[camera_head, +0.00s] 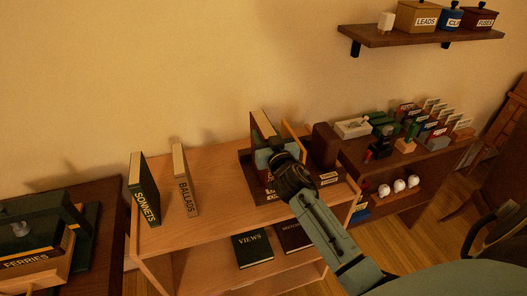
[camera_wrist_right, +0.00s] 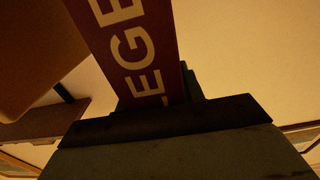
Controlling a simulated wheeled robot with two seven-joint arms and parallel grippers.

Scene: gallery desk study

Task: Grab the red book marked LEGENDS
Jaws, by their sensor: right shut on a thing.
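The red book marked LEGENDS fills the upper middle of the right wrist view (camera_wrist_right: 140,45), where the large pale letters "LEGE" show on its spine. In the head view a dark red upright book (camera_head: 262,124) shows above my right gripper (camera_head: 274,158). My right gripper is shut on the red book at the wooden shelf unit's right end. My gripper and wrist hide the book's lower part in the head view. My left gripper is not in view.
BALLADS (camera_head: 185,180) and SONNETS (camera_head: 145,190) stand left on the shelf top (camera_head: 222,195), with bare wood between them and my gripper. A dark brown block (camera_head: 325,145) stands close on the right. VIEWS (camera_head: 253,248) lies on the lower shelf.

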